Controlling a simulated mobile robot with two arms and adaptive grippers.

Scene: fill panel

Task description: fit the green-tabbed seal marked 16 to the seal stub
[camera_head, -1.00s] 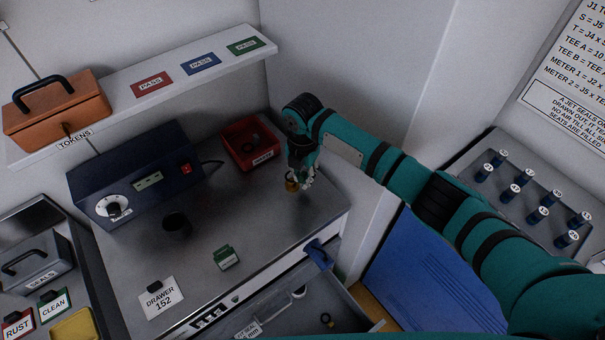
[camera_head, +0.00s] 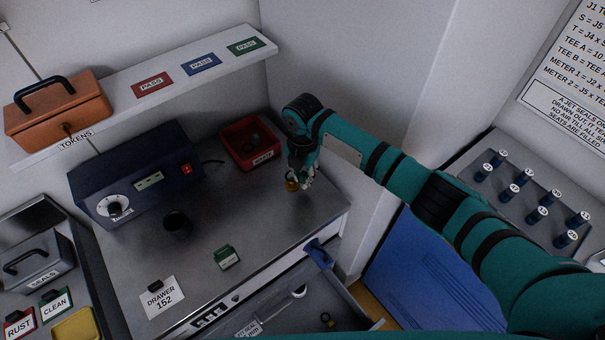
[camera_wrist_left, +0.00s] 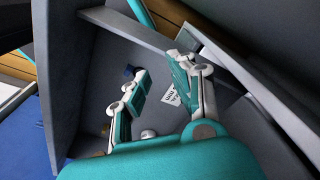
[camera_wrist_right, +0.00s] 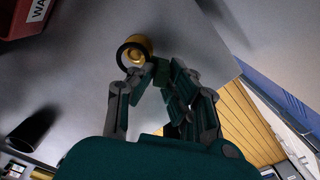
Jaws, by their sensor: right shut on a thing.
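The brass seal stub (camera_wrist_right: 140,45) stands on the bench, small and partly hidden by my gripper in the head view (camera_head: 291,184). A black ring seal (camera_wrist_right: 122,56) is across the stub's near end in the right wrist view. I cannot tell how far it is on. Its green tab (camera_wrist_right: 161,72) is between the fingertips of my right gripper (camera_wrist_right: 155,82), which is shut on it. The number on the tab is not readable. My right gripper (camera_head: 301,176) is beside the stub in the head view. My left gripper (camera_wrist_left: 158,82) is open and empty over a grey drawer.
The open drawer (camera_head: 365,310) at the bench front holds another small ring (camera_head: 327,318). A red bin (camera_head: 240,146), a black cup (camera_head: 177,224), a blue-black instrument box (camera_head: 135,180) and a green tag block (camera_head: 227,257) stand on the bench.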

